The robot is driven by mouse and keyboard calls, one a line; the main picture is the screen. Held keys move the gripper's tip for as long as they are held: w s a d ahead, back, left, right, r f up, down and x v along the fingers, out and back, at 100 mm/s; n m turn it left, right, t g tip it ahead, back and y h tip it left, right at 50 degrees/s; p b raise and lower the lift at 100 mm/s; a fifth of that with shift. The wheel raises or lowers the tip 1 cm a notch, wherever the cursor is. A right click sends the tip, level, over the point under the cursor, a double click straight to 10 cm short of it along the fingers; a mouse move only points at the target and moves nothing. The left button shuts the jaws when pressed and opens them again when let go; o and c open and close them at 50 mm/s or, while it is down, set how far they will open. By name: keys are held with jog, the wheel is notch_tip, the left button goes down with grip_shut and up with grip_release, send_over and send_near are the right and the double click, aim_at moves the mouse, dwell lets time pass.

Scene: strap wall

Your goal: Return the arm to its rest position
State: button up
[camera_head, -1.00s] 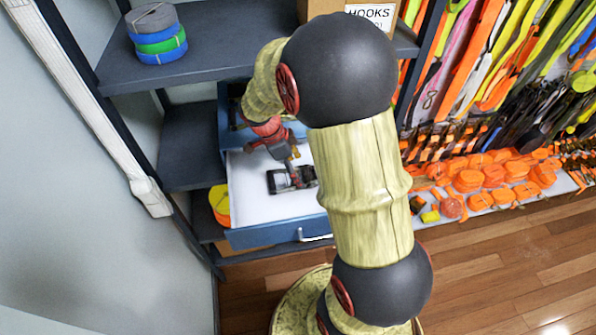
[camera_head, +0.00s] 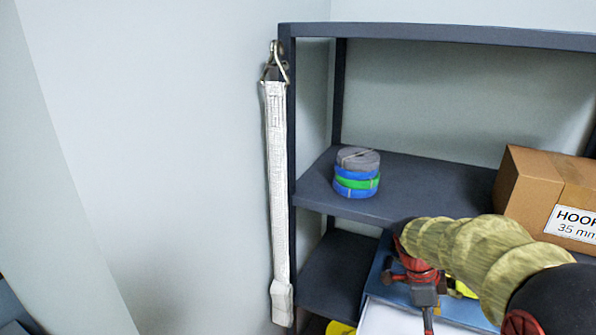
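My arm (camera_head: 485,255), with yellowish sleeves and dark joints, reaches in from the lower right corner. My gripper (camera_head: 427,318), red and grey, points down at the bottom edge of the view, over a drawer with a white inside (camera_head: 385,318). The fingertips are small and cut off by the frame edge, so I cannot tell whether they are open or shut, or whether they hold anything. Most of the drawer is out of view below.
A dark shelf rack (camera_head: 288,150) stands around the drawer. A stack of rolled straps (camera_head: 357,180) and a cardboard hooks box (camera_head: 530,190) sit on its shelf. A white strap (camera_head: 278,190) hangs on the left post. The space before the wall at left is clear.

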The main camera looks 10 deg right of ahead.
jog(key=s+a+f+n+t+y+b, duration=0.1)
jog(key=s+a+n+t+b, duration=0.3)
jog(key=a+n, duration=0.5)
jog(key=s+a+f+n+t+y+b, duration=0.1)
jog(key=s+a+n+t+y+b, duration=0.1)
jog(key=s+a+n+b, duration=0.7)
jog(key=a+n+t, duration=0.1)
jog(key=n, duration=0.4)
jog(key=shift+s+t+b, duration=0.3)
jog(key=shift+t+b, duration=0.1)
jog(key=shift+d, duration=0.15)
